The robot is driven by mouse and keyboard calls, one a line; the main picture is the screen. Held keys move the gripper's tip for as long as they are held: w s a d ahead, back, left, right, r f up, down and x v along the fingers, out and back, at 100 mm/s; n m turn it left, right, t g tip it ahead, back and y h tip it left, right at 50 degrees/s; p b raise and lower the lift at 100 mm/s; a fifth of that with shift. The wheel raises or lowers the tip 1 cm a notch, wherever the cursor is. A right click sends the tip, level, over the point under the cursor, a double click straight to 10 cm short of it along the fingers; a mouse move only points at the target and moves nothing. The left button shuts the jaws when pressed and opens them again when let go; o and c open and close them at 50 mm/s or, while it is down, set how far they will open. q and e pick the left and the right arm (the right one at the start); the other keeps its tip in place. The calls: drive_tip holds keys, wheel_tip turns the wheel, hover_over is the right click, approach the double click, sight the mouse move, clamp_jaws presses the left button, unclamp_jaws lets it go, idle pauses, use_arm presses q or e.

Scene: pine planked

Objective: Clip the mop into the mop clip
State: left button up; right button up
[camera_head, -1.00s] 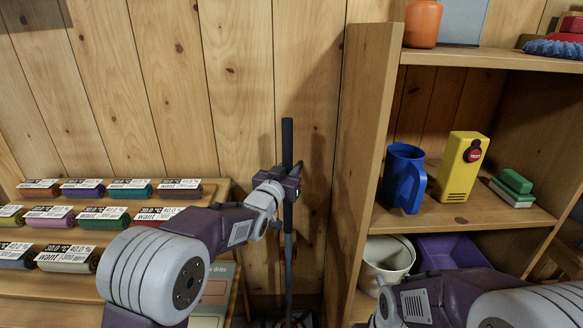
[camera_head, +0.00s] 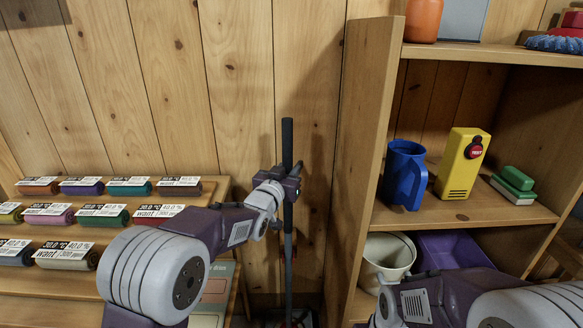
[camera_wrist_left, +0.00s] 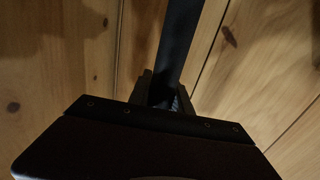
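The mop stands upright by the plank wall, with its dark handle (camera_head: 287,140) running down past my left gripper. My left gripper (camera_head: 291,183) is around the handle below its top end and appears shut on it. In the left wrist view the handle (camera_wrist_left: 180,45) runs down between the two dark fingers (camera_wrist_left: 161,92). The mop's lower end is dim at the bottom edge of the head view. I cannot make out the mop clip in either view. My right arm comes in at the bottom right, but its gripper does not show.
A stepped display (camera_head: 215,190) with rolled cloths is at left.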

use_arm(q)
drive_tip(key=o, duration=0.5)
drive_tip(key=shift+r, duration=0.1)
drive_tip(key=shift+f, duration=0.2)
